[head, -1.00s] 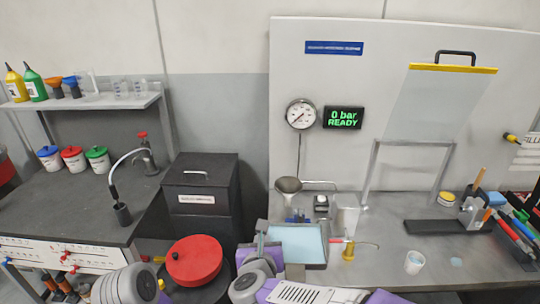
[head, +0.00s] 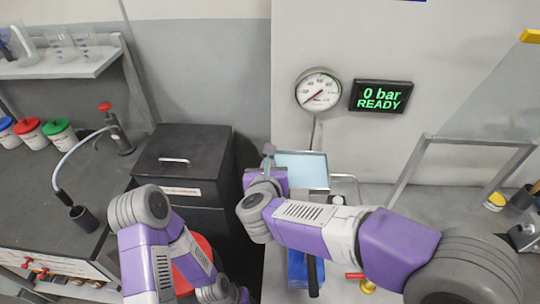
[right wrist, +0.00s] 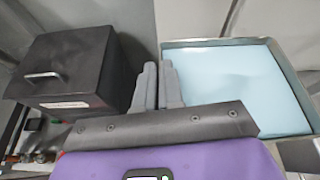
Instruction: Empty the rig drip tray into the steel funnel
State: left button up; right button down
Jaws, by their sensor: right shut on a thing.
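The drip tray (head: 328,171) is a shallow grey rectangular tray with pale blue liquid (head: 305,168) in it. It is held up in front of the wall panel, below the gauge. In the right wrist view the tray (right wrist: 216,42) fills the right side, and the liquid covers its floor. My right gripper (head: 268,160) is shut on the tray's left side; its fingers (right wrist: 158,88) also show in the right wrist view. The steel funnel cannot be made out; the tray and my right arm cover that area. My left arm is at lower left, its fingers out of sight.
A black lidded bin (head: 180,155) stands left of the tray. A red lid (head: 190,268) is partly hidden behind my left arm. A bent metal pipe (head: 350,178) is just right of the tray. A grey frame (head: 470,142) stands further right. The display (head: 381,96) reads 0 bar READY.

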jog(key=shift+s+f+b, duration=0.3)
jog(key=shift+f, duration=0.15)
jog(key=f+g+p, duration=0.1)
jog(key=p, duration=0.4)
jog(key=f+g+p, duration=0.1)
jog(key=g+p, duration=0.1)
jog(key=p, duration=0.4)
jog(key=w+f+g+p, duration=0.1)
jog(key=g+p, duration=0.1)
jog(key=p, duration=0.4)
jog(key=g+p, duration=0.1)
jog(key=p, duration=0.4)
jog(key=w+g+p, duration=0.1)
jog(key=p, duration=0.5)
jog(key=shift+r+g, duration=0.3)
jog(key=shift+w+r+g+p, duration=0.1)
jog(key=shift+w+g+p, duration=0.15)
jog(key=shift+g+p, duration=0.5)
jog(key=shift+w, duration=0.15)
jog(key=shift+w+g+b, duration=0.1)
jog(key=shift+g+b, duration=0.35)
jog(key=shift+g, duration=0.1)
jog(key=shift+w+g+p, duration=0.2)
jog(key=shift+g+p, duration=0.25)
jog(key=shift+g, duration=0.15)
dwell(1.3)
